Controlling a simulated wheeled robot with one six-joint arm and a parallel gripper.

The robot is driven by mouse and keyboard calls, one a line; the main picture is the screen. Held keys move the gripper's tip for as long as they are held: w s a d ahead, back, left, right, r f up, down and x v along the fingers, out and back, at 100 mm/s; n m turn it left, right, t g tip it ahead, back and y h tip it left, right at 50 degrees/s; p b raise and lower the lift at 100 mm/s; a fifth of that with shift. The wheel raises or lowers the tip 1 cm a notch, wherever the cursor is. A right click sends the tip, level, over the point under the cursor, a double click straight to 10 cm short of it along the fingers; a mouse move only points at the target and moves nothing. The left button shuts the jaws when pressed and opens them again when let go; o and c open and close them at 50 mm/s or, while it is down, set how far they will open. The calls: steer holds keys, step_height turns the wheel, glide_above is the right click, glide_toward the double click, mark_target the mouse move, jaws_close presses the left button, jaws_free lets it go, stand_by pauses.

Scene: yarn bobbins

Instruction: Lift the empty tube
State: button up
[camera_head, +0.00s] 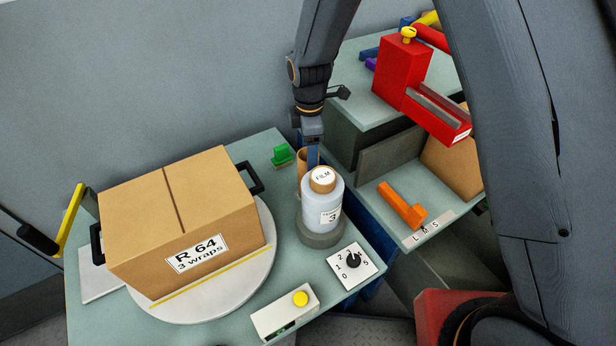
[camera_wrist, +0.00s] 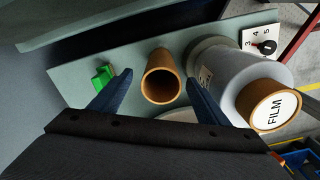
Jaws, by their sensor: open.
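The empty tube (camera_wrist: 160,78) is a brown, hollow cylinder standing upright on the table. In the wrist view its open top faces me, between the two blue fingers of my gripper (camera_wrist: 155,95). The fingers are open, one on each side, with a gap to the tube. In the head view the tube (camera_head: 302,160) is largely hidden behind the film roll and my gripper (camera_head: 311,158). The white film roll (camera_head: 322,205), labelled FILM, stands upright on a grey round base just in front of the tube, and shows right of it in the wrist view (camera_wrist: 240,75).
A box labelled R 64 (camera_head: 185,215) sits on a white turntable (camera_head: 255,275) at left. A green clip-like part (camera_head: 283,155) lies left of the tube. A dial plate (camera_head: 350,268) and yellow-button box (camera_head: 285,312) are at the front. An orange part (camera_head: 402,206) and red device (camera_head: 405,75) are at right.

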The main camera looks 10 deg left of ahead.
step_height(320, 180, down, 7)
steer(key=p, duration=0.2)
steer(key=shift+s+r, duration=0.15)
steer(key=shift+a, duration=0.1)
steer(key=c, duration=1.1)
steer(key=shift+r, duration=0.2)
